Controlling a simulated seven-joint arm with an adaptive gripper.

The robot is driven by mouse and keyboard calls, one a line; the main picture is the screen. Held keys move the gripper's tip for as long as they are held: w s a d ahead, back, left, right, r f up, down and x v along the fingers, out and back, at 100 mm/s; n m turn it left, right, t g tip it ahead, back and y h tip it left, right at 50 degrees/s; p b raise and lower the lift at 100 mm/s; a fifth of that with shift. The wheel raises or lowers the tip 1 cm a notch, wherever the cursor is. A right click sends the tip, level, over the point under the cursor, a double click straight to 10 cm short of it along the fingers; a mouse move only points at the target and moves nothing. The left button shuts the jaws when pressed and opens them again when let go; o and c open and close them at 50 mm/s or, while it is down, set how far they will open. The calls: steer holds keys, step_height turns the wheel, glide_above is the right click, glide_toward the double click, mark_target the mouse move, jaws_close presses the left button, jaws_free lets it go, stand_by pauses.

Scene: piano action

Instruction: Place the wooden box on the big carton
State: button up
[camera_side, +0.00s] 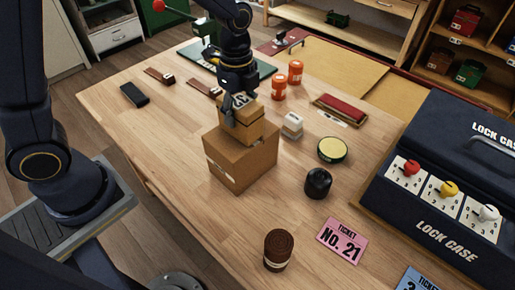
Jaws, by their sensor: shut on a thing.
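The big carton (240,165), a brown cardboard box, stands on the wooden table. Above its top is a smaller light-brown box (250,131), which looks like the wooden box, with a lid-like upper part bearing a dark mark. I cannot tell if that upper part is a separate piece. My gripper (240,108) points down and is shut on the small box, with one dark finger showing against its left side. The other finger is mostly hidden. The small box appears to be at the carton's top; whether it rests on it or hangs just above is unclear.
Right of the carton are a small white-and-grey item (292,125), a black rounded object (318,183) and a yellow-topped round tin (332,150). Two orange canisters (279,87) stand behind. A dark lock case (440,185) fills the right side.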

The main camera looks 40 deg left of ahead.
steer(key=shift+f, duration=0.1)
steer(key=o, duration=1.3)
steer(key=shift+o, duration=0.2)
